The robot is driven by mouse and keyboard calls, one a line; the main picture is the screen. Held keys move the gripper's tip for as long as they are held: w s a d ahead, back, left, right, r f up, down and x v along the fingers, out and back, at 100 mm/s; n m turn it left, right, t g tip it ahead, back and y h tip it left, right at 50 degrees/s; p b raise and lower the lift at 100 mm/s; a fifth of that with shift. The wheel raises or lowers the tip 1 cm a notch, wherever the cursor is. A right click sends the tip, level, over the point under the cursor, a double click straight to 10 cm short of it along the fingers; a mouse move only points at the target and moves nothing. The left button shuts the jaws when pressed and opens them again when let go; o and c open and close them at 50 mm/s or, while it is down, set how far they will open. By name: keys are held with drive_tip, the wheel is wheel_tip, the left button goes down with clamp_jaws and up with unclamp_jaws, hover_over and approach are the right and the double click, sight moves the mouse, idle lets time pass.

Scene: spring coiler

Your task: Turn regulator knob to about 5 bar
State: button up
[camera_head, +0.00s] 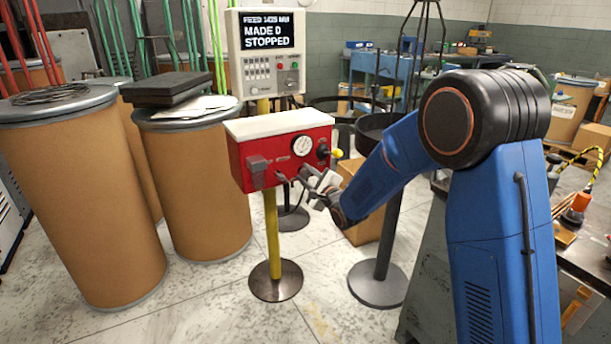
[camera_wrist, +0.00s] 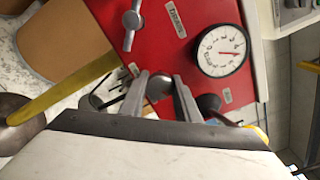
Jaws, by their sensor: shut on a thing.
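The red box (camera_head: 284,165) stands on a yellow pole, with a round white gauge (camera_head: 302,146) on its front; the gauge is larger in the wrist view (camera_wrist: 221,50). A red needle there points to the right of the tilted picture; the figures are too small to read surely. In the wrist view, a dark round knob (camera_wrist: 160,85) on the red face, below the gauge on the box, sits between my two fingers. My gripper (camera_wrist: 162,93) is shut on this knob. In the head view my gripper (camera_head: 303,182) is at the box's lower front, where the knob is hard to make out.
A grey handle (camera_head: 258,166) sticks out left of my gripper. A black and yellow fitting (camera_head: 335,154) is at the box's right side. A display (camera_head: 268,40) reading "MADE 0 STOPPED" stands above. Brown drums (camera_head: 85,200) stand left, and a black stand (camera_head: 378,285) right.

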drive_tip(key=shift+f, duration=0.15)
drive_tip(key=o, duration=1)
drive_tip(key=shift+d, duration=0.1)
drive_tip(key=shift+o, duration=0.2)
drive_tip(key=v, duration=1.7)
drive_tip(key=shift+s, duration=0.2)
drive_tip(key=shift+d, duration=0.15)
